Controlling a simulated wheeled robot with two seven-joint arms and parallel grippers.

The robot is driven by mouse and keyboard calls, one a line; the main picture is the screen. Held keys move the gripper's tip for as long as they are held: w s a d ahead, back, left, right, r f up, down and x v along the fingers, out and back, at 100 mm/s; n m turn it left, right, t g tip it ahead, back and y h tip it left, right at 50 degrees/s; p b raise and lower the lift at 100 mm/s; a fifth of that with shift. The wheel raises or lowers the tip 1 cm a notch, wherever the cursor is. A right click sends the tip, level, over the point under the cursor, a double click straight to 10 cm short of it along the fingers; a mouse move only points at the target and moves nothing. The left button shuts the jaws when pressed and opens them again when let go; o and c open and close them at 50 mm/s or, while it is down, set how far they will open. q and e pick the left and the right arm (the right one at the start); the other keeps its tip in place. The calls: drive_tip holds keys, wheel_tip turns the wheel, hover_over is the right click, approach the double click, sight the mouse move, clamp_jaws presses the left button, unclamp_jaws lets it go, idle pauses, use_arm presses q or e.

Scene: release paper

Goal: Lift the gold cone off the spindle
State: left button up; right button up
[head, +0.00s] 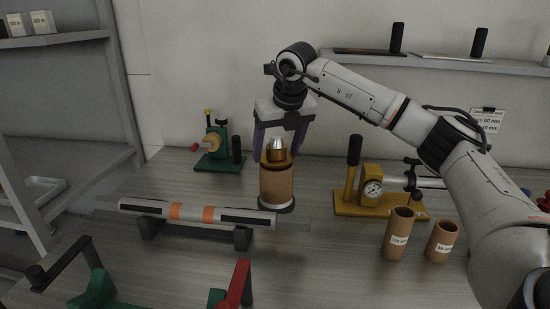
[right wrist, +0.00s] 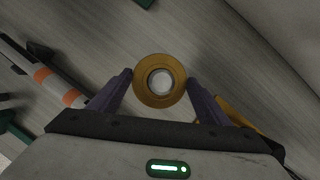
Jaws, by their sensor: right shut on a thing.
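The gold cone (head: 276,157) is at the top of a brown paper roll (head: 276,186), which stands upright on a dark round base (head: 284,207). A shiny spindle tip shows in the cone's middle. My right gripper (head: 279,150) comes down from above, its purple fingers on either side of the cone, shut on it. In the right wrist view the gold cone (right wrist: 146,95) is a ring around a pale round centre, between the fingertips (right wrist: 160,78). I cannot tell whether there is a gap between cone and roll. My left gripper is not in view.
A grey bar with orange bands (head: 190,212) lies on supports at the left front. A yellow gauge stand (head: 372,190) and two cardboard tubes (head: 398,235) are at the right. A green device (head: 213,148) stands behind left. A green-and-red fixture (head: 240,285) is in front.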

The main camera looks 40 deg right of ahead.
sight(277, 138)
drive_tip(key=shift+r+p, duration=0.75)
drive_tip(key=shift+r, duration=0.3)
drive_tip(key=shift+r+p, duration=0.55)
drive_tip(key=shift+r, duration=0.1)
drive_tip(key=shift+r+p, duration=1.35)
drive_tip(key=shift+r, duration=0.15)
drive_tip(key=shift+r, duration=0.1)
drive_tip(key=shift+r+p, duration=1.7)
drive_tip(key=shift+r, duration=0.6)
drive_tip(key=shift+f, duration=0.1)
